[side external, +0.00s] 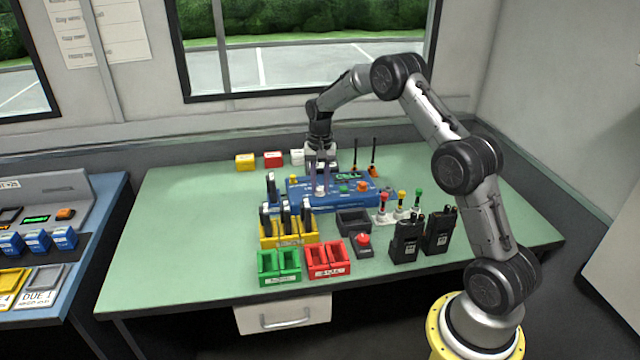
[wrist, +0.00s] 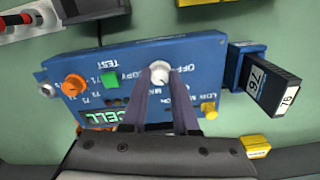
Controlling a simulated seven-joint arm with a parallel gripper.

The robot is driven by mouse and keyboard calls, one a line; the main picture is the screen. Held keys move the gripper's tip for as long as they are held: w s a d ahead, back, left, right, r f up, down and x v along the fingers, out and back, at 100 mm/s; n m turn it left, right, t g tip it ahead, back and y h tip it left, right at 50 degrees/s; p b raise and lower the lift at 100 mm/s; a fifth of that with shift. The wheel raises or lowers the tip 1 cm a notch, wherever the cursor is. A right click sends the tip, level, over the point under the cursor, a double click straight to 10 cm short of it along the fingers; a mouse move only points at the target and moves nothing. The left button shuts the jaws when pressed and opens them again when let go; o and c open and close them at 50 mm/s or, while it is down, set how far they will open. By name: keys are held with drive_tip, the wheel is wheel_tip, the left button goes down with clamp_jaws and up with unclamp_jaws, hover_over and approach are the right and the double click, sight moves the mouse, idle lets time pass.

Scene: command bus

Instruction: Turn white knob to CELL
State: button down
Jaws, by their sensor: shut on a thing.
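The white knob (wrist: 160,73) stands on the top face of a blue control box (wrist: 185,48), among small printed labels such as OFF and LOW. My gripper (wrist: 160,80) is shut on the white knob, with one finger on each side of it. In the side external view my gripper (side external: 320,180) points straight down at the blue box (side external: 304,204). The fingers partly cover the labels, and I cannot tell which one the knob's mark faces. A small dark display (wrist: 104,115) on the box shows green letters that seem to read CELL.
The box also carries an orange knob (wrist: 74,84), a green button (wrist: 112,78) and a yellow knob (wrist: 209,109). A black numbered device in a blue holder (wrist: 268,82) stands close beside it. Yellow holders (side external: 288,236), a dark tray (side external: 353,222) and radios (side external: 407,240) stand in front.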

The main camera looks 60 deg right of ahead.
sight(320, 188)
drive_tip(key=shift+w+r, duration=0.1)
idle(0.4)
drive_tip(key=c, duration=0.7)
unclamp_jaws()
wheel_tip(320, 188, up, 14)
drive_tip(key=shift+f, duration=0.1)
drive_tip(key=shift+a, duration=0.1)
